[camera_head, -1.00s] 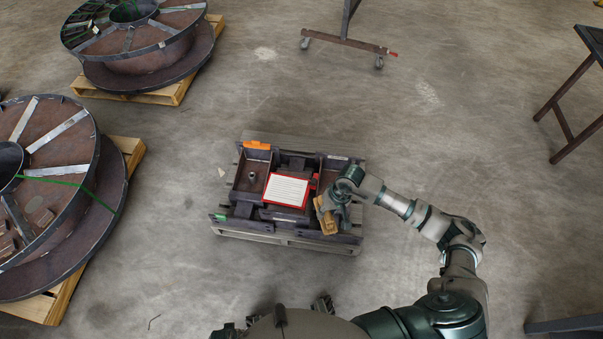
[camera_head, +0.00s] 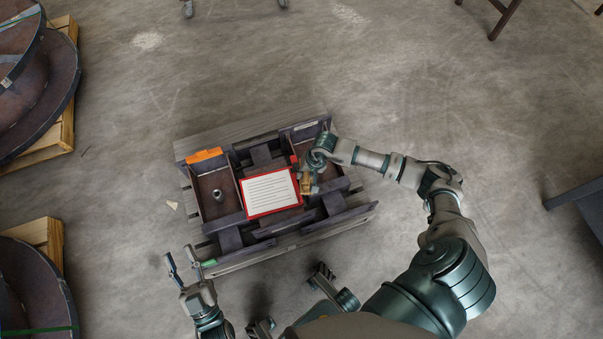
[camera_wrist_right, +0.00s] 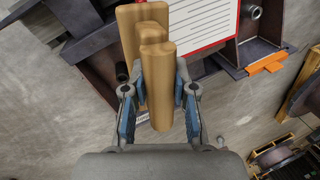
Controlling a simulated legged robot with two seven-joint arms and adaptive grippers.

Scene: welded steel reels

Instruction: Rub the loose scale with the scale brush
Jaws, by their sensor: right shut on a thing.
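The scale brush shows as a wooden, stepped body (camera_wrist_right: 153,75) in the right wrist view, between the fingers of my right gripper (camera_wrist_right: 160,98). In the head view my right gripper (camera_head: 312,172) is over the right part of the steel frame, with the brush's wood (camera_head: 307,186) showing under it. The bristles are hidden. I cannot make out the loose scale; the gripper and arm cover part of the steel there. My left gripper (camera_head: 181,262) is open and empty, off the frame's front left corner.
The dark steel frame lies on a grey pallet (camera_head: 240,128). A red-bordered white sheet (camera_head: 270,192) lies mid-frame, with an orange tag (camera_head: 204,155) and a nut-like part (camera_head: 218,195) to its left. Large reels (camera_head: 40,95) stand on pallets at left. Floor to the right is mostly clear.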

